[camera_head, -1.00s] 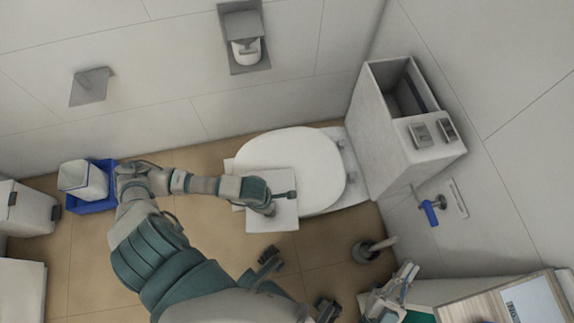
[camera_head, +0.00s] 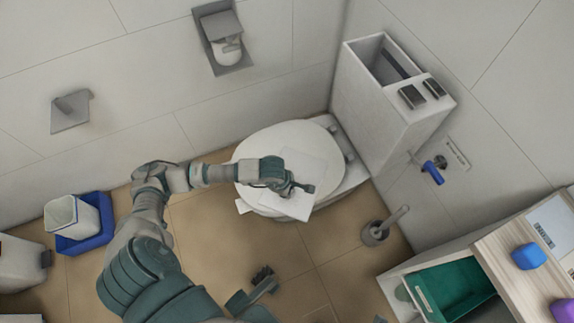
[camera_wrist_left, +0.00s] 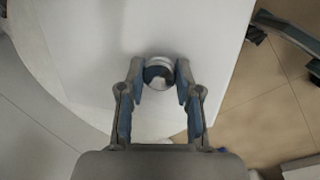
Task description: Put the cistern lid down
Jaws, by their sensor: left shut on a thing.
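The cistern lid (camera_head: 312,160) is a flat white panel with a round knob (camera_wrist_left: 160,72). My left gripper (camera_head: 298,188) is shut on the knob, one finger on each side of it in the left wrist view. In the head view the lid overlaps the closed toilet seat (camera_head: 262,145); I cannot tell whether it touches it. The left hand covers part of the lid. The cistern (camera_head: 375,110) behind the toilet has an open top.
A toilet brush (camera_head: 375,232) stands on the floor right of the toilet. A blue tray (camera_head: 85,238) with a white bin (camera_head: 72,217) is at left. A cart (camera_head: 500,250) with a green drawer (camera_head: 455,288) is at lower right. Tan floor (camera_head: 215,240) lies bare before the toilet.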

